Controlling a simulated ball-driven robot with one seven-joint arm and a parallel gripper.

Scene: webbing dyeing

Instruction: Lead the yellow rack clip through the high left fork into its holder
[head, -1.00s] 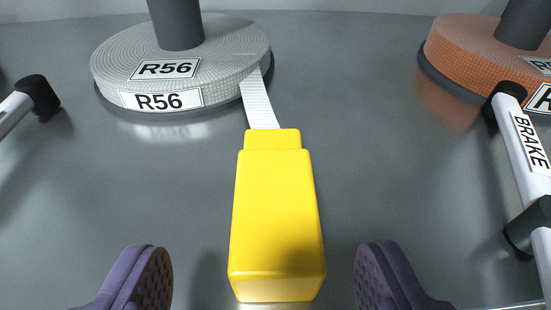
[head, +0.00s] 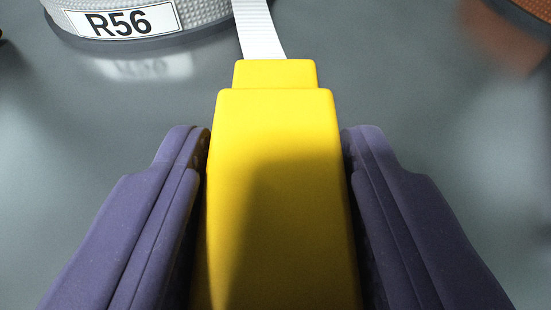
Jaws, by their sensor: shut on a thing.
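The yellow rack clip (head: 277,130) is a long block with a narrower neck at its far end. White webbing (head: 262,30) runs from that neck up toward the grey R56 roll. My gripper (head: 277,165) has one purple finger on each side of the clip and is shut on it. The clip's near end is cut off by the bottom of the picture. The high left fork and the holder are not in view.
The grey webbing roll (head: 185,14) with its R56 label (head: 119,22) is at the top left. Part of an orange roll (head: 520,10) shows at the top right. The grey metal surface around the clip is clear.

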